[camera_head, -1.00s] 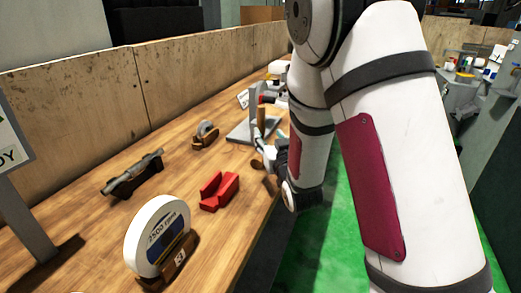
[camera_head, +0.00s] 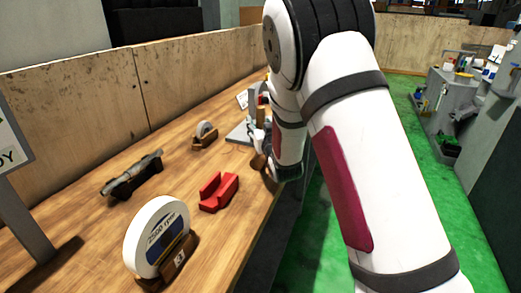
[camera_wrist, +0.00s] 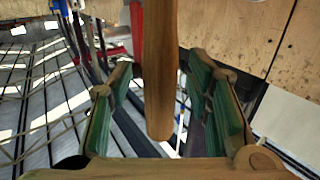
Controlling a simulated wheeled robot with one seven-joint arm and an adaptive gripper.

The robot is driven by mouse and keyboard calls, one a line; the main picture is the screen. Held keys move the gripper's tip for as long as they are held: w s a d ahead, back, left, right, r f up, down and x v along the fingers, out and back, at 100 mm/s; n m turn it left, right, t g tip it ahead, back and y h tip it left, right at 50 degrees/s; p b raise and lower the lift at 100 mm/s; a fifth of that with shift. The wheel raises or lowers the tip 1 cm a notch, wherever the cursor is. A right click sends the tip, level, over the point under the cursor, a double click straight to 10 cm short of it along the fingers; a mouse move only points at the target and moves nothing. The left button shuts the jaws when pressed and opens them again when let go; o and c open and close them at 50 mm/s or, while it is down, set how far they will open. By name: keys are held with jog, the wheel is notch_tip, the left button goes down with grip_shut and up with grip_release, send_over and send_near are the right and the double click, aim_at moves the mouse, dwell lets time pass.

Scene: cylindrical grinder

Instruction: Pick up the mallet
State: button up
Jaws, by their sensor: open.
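The mallet's wooden handle (camera_wrist: 160,75) runs down from the top of the wrist view, its rounded end low in the middle. The mallet's head is not clear there. My gripper (camera_wrist: 161,78) is open, with a green-padded finger on each side of the handle. Gaps show between the handle and both pads; the exact depth is hard to tell. In the head view, my arm hides most of the gripper, and a small brown wooden piece (camera_head: 259,162) shows at the bench edge beside it; I cannot tell if it is part of the mallet.
The wooden bench (camera_head: 105,232) holds a red block (camera_head: 218,191), a round white-faced wheel (camera_head: 157,238) on a stand, a dark tool on a rest (camera_head: 134,176), and a small wheel holder (camera_head: 205,136). A wooden back panel (camera_head: 90,100) borders it. Green floor lies right.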

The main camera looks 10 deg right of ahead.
jog(key=shift+c, duration=0.6)
grip_shut()
